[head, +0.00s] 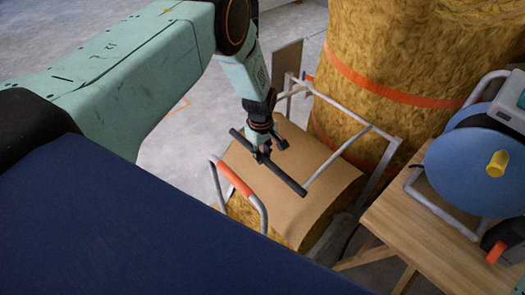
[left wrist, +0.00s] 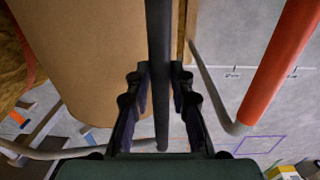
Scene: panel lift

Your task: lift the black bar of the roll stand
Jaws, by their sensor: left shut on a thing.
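The black bar (head: 288,181) is a straight dark rod lying slantwise above the brown sheet on the roll (head: 312,171). It joins the grey tube frame of the roll stand (head: 358,121). My left gripper (head: 264,152) comes down from above and is shut on the bar. In the left wrist view the bar (left wrist: 158,50) runs up the picture between the two fingers of my left gripper (left wrist: 162,103). The stretch of bar at the grip is partly hidden by the fingers in the head view. My right gripper is not in view.
The stand's near tube has an orange-red sleeve (head: 234,179), also in the left wrist view (left wrist: 283,58). Tall straw-like bales with an orange strap (head: 375,88) stand behind. A wooden table (head: 425,240) at right bears a blue reel (head: 470,165). Grey floor (head: 180,140) is clear at left.

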